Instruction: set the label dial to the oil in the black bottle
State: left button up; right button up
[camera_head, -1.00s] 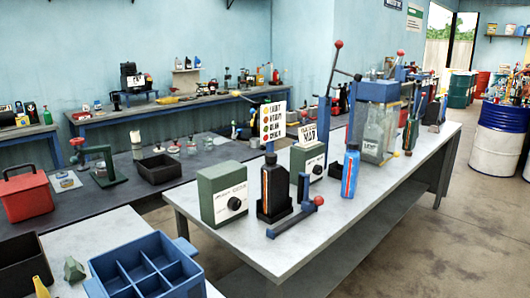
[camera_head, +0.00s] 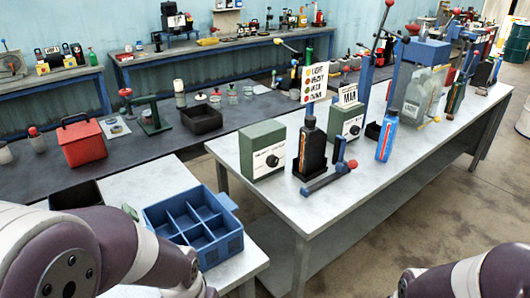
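A black bottle (camera_head: 311,150) with an orange label stripe stands upright in a black holder on the right-hand white table. A green box (camera_head: 262,152) with a black dial (camera_head: 272,160) on its front stands just left of it. A second green box (camera_head: 347,122) with a dial (camera_head: 355,130) stands behind right, below a white sign. I cannot tell which dial is the label dial or read their settings. A sign (camera_head: 315,82) with coloured dots and words rises behind the bottle. My arm links show at the lower left and lower right; both grippers are out of view.
A blue divided crate (camera_head: 195,225) sits on the near left table. A red toolbox (camera_head: 82,143) is on the dark bench. The white table's front-left part is clear.

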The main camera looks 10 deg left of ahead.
aim_at(273, 161)
jog(key=i+z, duration=0.4)
jog(key=i+j+z, duration=0.2)
jog(key=i+z, duration=0.15)
jog(key=i, duration=0.05)
